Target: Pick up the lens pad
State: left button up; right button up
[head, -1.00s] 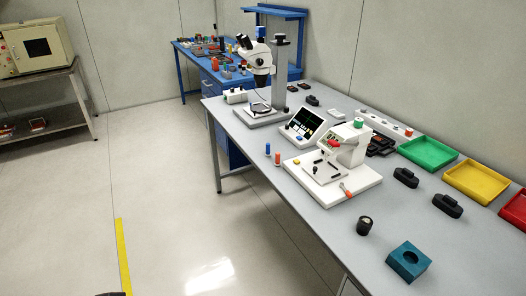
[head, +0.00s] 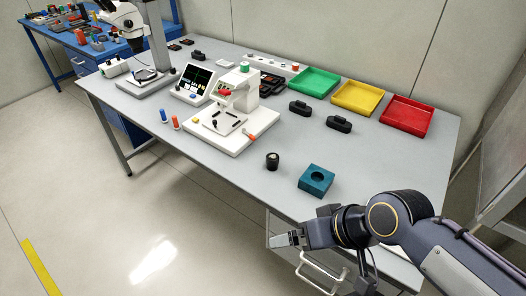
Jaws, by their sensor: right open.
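No object in view is clearly recognisable as the lens pad. Small dark pieces that I cannot identify lie on the grey workbench (head: 240,178): a black block with a raised grip (head: 300,108), a similar black block (head: 339,124) to its right, and a smaller one (head: 197,56) at the back left. My right gripper (head: 282,240) is at the bench's front edge, pointing left, below and left of the teal block. It is open, and nothing shows between its fingers. My left gripper is not in view.
A teal block with a round hole (head: 316,180) and a small black cylinder (head: 272,161) stand near the front edge. The white bonding machine (head: 239,96), display (head: 195,83) and microscope (head: 122,16) fill the left. Green (head: 314,82), yellow (head: 358,97) and red (head: 407,115) trays line the back.

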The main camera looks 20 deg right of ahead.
aim_at(164, 120)
jog(key=i+j+z, duration=0.15)
jog(key=i+j, duration=0.15)
jog(key=i+j+z, duration=0.1)
jog(key=i+j, duration=0.2)
jog(key=i+j+z, duration=0.15)
jog(key=i+j, duration=0.25)
jog(key=i+j+z, duration=0.15)
jog(key=i+j, duration=0.25)
jog(key=i+j+z, duration=0.15)
jog(key=i+j, duration=0.15)
jog(key=i+j+z, duration=0.1)
jog(key=i+j, duration=0.15)
jog(key=j, duration=0.35)
jog(key=i+j+z, duration=0.15)
jog(key=j, duration=0.3)
jog(key=i, duration=0.1)
